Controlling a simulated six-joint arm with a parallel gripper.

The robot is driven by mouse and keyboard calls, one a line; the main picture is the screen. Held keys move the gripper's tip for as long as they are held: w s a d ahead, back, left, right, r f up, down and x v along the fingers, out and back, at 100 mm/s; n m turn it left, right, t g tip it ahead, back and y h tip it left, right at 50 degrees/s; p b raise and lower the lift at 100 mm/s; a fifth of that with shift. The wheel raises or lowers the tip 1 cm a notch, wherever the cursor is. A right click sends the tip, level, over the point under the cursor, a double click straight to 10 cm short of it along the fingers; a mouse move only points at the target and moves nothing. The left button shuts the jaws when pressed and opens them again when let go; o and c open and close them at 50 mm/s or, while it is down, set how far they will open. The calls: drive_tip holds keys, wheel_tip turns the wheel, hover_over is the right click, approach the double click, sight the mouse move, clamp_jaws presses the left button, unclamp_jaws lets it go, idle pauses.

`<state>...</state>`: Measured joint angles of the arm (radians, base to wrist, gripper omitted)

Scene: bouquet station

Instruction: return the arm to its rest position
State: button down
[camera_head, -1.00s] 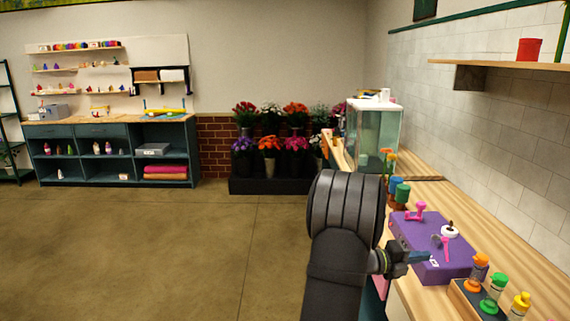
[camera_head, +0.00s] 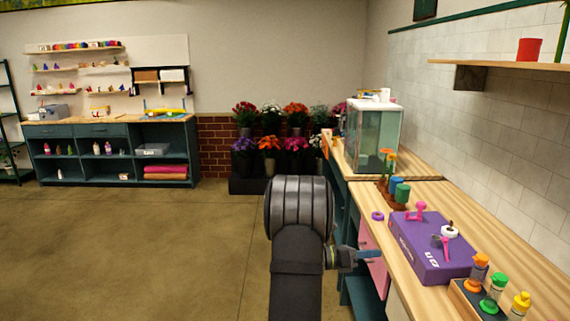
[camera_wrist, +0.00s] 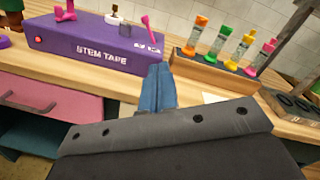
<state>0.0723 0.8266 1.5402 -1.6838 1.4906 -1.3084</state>
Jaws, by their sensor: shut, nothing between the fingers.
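My gripper (camera_head: 370,253) is at the front edge of the wooden counter (camera_head: 422,192) in the head view, left of the purple box and apart from it. Its blue fingers (camera_wrist: 158,88) show in the wrist view, closed together with nothing between them. The dark arm stands left of the counter, over the floor side. The purple stem tape box (camera_wrist: 95,44) lies on the counter with pink tools on top; it also shows in the head view (camera_head: 428,257).
A wooden rack (camera_wrist: 212,76) holds several coloured tubes right of the box. A pink drawer (camera_wrist: 60,105) is below the counter edge. A glass tank (camera_head: 375,140) and small pots (camera_head: 398,192) stand farther back. The floor (camera_head: 150,250) at left is clear.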

drive_tip(key=a+f+m, duration=0.1)
drive_tip(key=a+m, duration=0.5)
drive_tip(key=a, duration=0.3)
drive_tip(key=shift+w+f+m+g, duration=0.2)
drive_tip(key=shift+w+m+g, duration=0.1)
drive_tip(key=shift+a, duration=0.1)
